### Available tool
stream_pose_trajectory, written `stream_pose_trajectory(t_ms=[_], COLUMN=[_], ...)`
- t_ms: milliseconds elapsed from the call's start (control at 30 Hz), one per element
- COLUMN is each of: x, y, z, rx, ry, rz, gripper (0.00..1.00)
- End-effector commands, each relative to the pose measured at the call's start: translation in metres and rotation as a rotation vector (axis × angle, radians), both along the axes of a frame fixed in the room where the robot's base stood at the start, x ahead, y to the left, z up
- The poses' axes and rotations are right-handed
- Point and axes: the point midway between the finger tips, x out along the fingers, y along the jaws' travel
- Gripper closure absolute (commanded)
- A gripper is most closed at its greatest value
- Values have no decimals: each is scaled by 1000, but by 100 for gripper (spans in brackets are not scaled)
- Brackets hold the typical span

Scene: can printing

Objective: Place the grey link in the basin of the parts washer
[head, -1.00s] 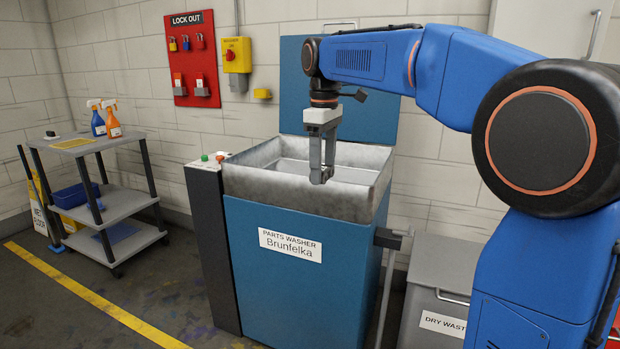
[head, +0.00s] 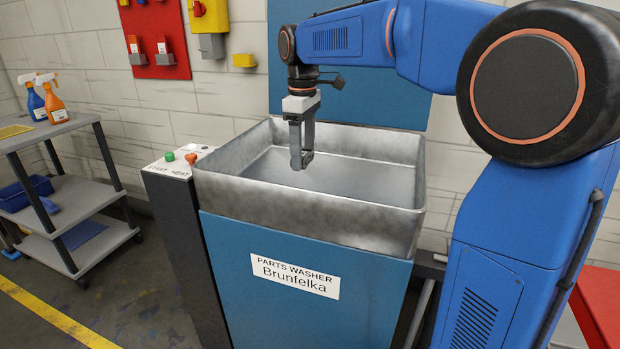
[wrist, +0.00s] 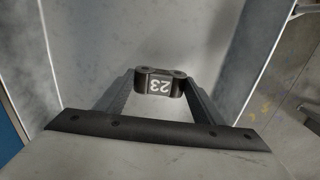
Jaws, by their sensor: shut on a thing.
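The grey link (wrist: 160,83) is a small dark grey part marked 23. It sits between the fingertips of my gripper in the wrist view. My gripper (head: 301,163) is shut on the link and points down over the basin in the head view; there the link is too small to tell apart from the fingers. The parts washer (head: 300,320) is a blue cabinet labelled "Brunfelka" with an open grey metal basin (head: 310,205) on top. The basin floor looks empty. I cannot tell how high the link is above it.
The basin's raised walls surround my gripper. A blue lid (head: 400,105) stands open behind. A control panel (head: 180,163) with a green and a red button is at the left. A shelf cart (head: 80,195) with spray bottles stands further left.

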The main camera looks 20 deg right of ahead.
Motion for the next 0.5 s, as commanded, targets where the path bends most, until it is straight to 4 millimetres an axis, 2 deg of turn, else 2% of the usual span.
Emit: stream_pose_trajectory(t_ms=[200, 500], x=[-1, 0], y=[0, 0], z=[-37, -59], rx=[0, 0], ry=[3, 3], rz=[0, 0], gripper=[61, 61])
